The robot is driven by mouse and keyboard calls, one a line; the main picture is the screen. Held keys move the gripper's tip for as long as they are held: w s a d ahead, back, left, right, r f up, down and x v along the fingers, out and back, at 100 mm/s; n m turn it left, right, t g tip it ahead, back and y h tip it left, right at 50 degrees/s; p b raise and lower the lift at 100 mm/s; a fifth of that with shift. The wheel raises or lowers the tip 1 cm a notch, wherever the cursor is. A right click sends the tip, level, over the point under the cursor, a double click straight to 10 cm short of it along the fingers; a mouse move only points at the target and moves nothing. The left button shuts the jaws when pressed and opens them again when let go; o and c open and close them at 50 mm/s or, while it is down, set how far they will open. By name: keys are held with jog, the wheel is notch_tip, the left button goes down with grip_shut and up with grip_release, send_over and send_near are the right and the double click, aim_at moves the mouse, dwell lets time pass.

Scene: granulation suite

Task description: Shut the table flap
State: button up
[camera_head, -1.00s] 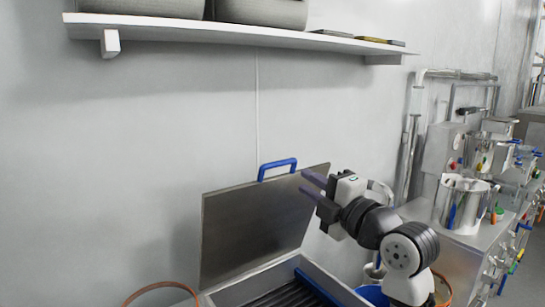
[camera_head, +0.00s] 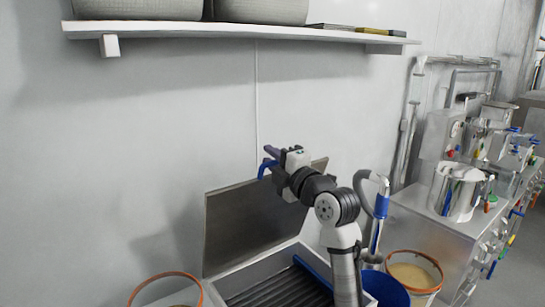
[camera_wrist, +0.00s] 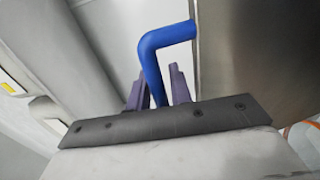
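The table flap (camera_head: 240,225) is a flat metal panel standing raised at the back of a table (camera_head: 240,284) with a dark slatted top. It also shows at the right of the wrist view (camera_wrist: 262,60). Its blue handle (camera_head: 262,172) is on the upper edge, partly hidden by my gripper in the head view. My gripper (camera_head: 270,157) is at the handle. In the wrist view, one leg of the handle (camera_wrist: 153,65) runs down between my two purple fingers (camera_wrist: 158,90). The fingers look apart, with gaps beside the handle.
A wall shelf (camera_head: 240,32) with grey containers hangs above. Tubs with orange rims stand at the lower left (camera_head: 160,280) and right (camera_head: 413,270). A blue bucket (camera_head: 385,288) is beside the table. A metal cabinet (camera_head: 430,232) with a steel pot stands at right.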

grip_shut()
